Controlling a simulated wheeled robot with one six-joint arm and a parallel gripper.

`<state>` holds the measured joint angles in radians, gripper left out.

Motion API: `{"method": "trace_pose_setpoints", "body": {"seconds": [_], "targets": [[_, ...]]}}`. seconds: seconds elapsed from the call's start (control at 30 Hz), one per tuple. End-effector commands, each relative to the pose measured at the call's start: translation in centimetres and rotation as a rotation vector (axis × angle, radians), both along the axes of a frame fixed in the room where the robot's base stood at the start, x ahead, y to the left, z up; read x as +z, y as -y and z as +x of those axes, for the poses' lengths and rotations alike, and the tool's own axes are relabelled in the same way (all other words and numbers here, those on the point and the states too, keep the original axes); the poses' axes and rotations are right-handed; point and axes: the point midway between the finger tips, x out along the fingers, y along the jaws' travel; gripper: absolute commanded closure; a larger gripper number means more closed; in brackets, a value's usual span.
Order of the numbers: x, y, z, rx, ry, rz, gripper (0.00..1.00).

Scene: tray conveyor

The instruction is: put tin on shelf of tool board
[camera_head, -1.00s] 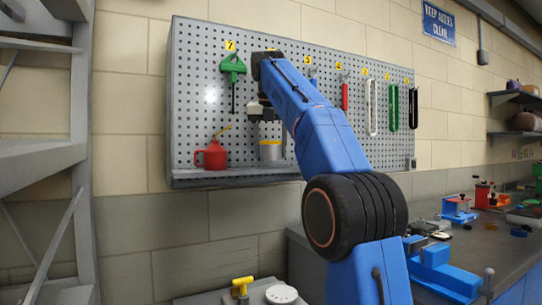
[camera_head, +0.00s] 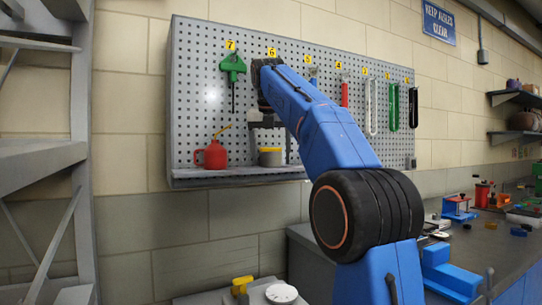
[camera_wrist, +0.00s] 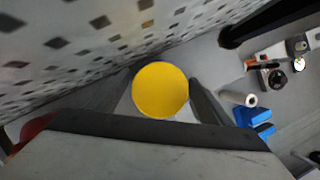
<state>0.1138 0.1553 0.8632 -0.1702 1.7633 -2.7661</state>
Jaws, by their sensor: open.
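The tin (camera_head: 270,158) has a yellow top and a greyish side. It stands upright on the shelf (camera_head: 225,176) of the tool board (camera_head: 205,120), to the right of a red oil can (camera_head: 212,155). My gripper (camera_head: 268,128) is open above the tin. In the wrist view the tin's round yellow top (camera_wrist: 160,90) lies between the two spread fingers of my gripper (camera_wrist: 162,82). I cannot tell whether either finger touches its side. The tin's base is small and unclear in the head view.
A green clamp (camera_head: 232,66) hangs at the upper left of the board, and several tools hang at the right. A grey rack (camera_head: 40,150) stands at far left. A workbench (camera_head: 490,240) with vises is at lower right. Shelf space left of the oil can is narrow.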

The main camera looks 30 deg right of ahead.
Motion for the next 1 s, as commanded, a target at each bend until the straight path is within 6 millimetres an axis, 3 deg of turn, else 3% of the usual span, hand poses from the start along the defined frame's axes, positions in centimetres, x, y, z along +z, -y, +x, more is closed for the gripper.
{"method": "trace_pose_setpoints", "body": {"seconds": [0.17, 0.63, 1.0], "targets": [[0.3, 0.0, 0.0, 0.000, 0.001, -0.001, 0.26], [4.0, -0.8, -1.2, 0.000, 0.002, -0.001, 0.26], [5.0, -1.6, -2.6, 0.001, 0.001, -0.001, 0.26]]}}
